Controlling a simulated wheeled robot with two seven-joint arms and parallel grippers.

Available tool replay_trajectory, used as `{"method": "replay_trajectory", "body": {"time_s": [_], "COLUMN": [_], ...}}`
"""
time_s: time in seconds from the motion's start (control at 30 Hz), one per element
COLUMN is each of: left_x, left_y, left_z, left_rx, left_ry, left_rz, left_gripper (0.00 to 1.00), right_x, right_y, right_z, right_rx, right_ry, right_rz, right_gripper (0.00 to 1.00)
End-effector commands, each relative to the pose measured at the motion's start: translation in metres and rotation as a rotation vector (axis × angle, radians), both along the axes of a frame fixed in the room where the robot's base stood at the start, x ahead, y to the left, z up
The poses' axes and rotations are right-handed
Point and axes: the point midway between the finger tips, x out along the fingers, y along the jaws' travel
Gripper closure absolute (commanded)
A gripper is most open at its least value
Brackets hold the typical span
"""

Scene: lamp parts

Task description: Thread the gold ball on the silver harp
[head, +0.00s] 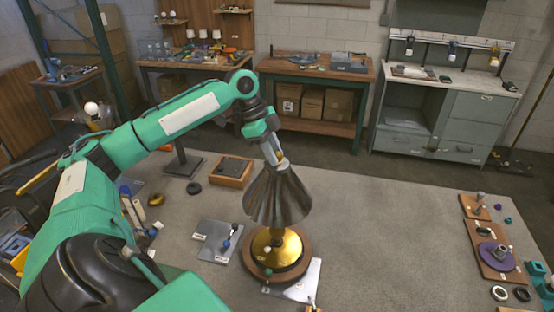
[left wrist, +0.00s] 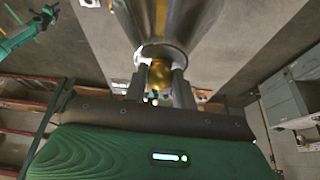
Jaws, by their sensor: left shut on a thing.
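My left gripper (head: 277,158) reaches down from above to the narrow top of the silver-grey lamp shade (head: 277,197). It is shut on the gold ball (left wrist: 160,74), which shows between the two fingers in the left wrist view. The ball is at the shade's top opening (left wrist: 160,52); I cannot tell whether it touches the harp. The silver harp is hidden by the shade and fingers. The shade sits over a gold lamp body (head: 277,250) on a round wooden base (head: 250,263). My right gripper is not in view.
A grey mat with small parts (head: 209,246) lies left of the lamp, and a wooden tray (head: 231,182) behind it. Wooden boards with parts (head: 490,268) line the right edge. The tabletop between lamp and boards is clear.

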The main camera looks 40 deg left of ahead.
Motion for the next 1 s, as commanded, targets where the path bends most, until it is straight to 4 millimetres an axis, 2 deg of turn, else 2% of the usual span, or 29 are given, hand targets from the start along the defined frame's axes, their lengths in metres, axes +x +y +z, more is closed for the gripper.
{"method": "replay_trajectory", "body": {"time_s": [0.2, 0.6, 1.0], "left_x": [-0.002, -0.001, 0.0], "left_y": [-0.001, -0.001, -0.001], "left_z": [-0.005, -0.005, -0.003], "left_rx": [-0.001, -0.001, -0.002], "left_ry": [0.014, 0.014, 0.013], "left_rz": [-0.073, -0.087, -0.231], "left_gripper": [1.0, 1.0, 1.0], "right_x": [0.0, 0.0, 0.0], "right_y": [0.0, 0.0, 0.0], "right_z": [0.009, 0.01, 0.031], "right_rx": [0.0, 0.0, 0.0], "right_ry": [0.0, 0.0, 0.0], "right_rz": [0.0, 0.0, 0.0], "right_gripper": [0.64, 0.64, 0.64]}}
